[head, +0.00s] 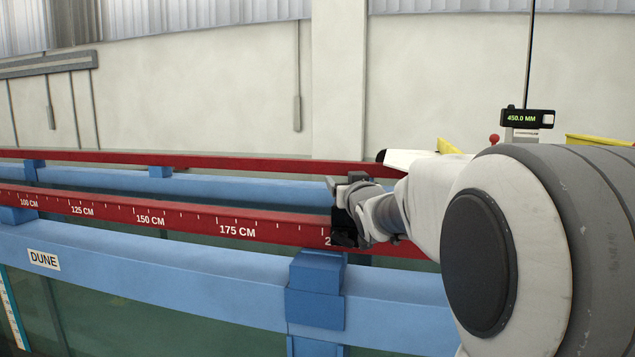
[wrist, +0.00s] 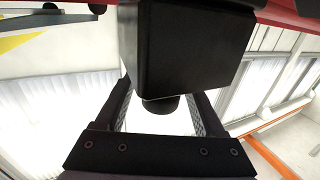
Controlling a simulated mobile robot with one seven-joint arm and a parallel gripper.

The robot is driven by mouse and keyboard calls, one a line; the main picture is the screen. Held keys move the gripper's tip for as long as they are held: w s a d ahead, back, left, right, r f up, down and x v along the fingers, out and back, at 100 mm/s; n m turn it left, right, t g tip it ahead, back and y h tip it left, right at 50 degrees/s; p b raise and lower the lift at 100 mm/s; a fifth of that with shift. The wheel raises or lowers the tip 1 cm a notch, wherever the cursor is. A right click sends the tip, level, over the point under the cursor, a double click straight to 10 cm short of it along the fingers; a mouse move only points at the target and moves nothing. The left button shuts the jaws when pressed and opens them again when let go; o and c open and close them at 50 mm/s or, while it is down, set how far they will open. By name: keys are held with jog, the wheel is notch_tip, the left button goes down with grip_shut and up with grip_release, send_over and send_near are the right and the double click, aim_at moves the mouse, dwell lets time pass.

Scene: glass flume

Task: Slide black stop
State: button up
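The black stop (head: 343,228) sits on the front red rail (head: 180,213), beside the partly covered "2…" mark just right of 175 CM. In the wrist view the stop (wrist: 190,50) is a dark block filling the top middle, with a short round knob (wrist: 161,105) under it. My gripper (head: 362,205) is at the stop in the head view, where its fingers are hard to make out. In the wrist view my gripper (wrist: 162,100) has its fingers apart, one on each side of the knob, with bright gaps showing between. Their tips are hidden by the block.
A blue beam (head: 190,275) with a blue bracket (head: 317,290) runs below the front rail. A second red rail (head: 220,162) runs behind. A small display (head: 527,118) reads 450.0 MM at the right. The front rail left of the stop looks clear. My arm hides the right side.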

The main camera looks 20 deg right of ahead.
grip_shut()
dwell(1.3)
